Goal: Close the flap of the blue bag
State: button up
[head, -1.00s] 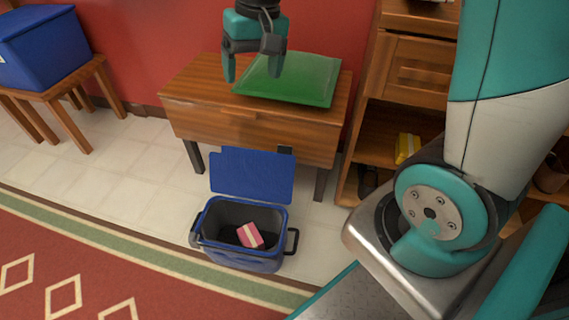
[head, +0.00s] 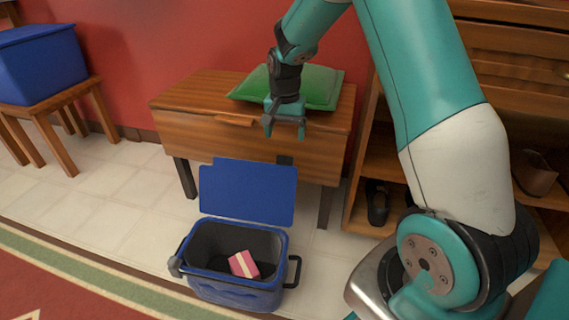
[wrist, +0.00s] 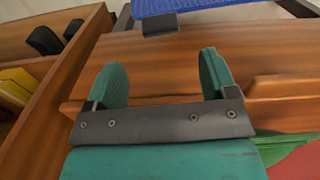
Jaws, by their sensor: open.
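The blue bag (head: 235,289) stands on the tiled floor in the head view, in front of a wooden table. Its flap (head: 247,192) is raised, standing up at the back edge of the opening. A pink box with a pale band (head: 243,264) lies inside. My gripper (head: 284,131) is open and empty, in front of the table's front face, above and behind the flap. In the wrist view my open fingers (wrist: 165,80) point across the wood, and a strip of the blue flap (wrist: 180,6) shows at the top edge.
The wooden table (head: 190,92) bears a green cushion (head: 325,88). A blue bin (head: 45,68) sits on a small stool at left. A shelf with shoes (head: 377,203) stands at right. Tiled floor left of the bag is clear.

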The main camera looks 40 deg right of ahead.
aim_at(285, 156)
notch_tip(285, 156, down, 8)
jog(key=b, duration=0.3)
jog(key=shift+r, duration=0.15)
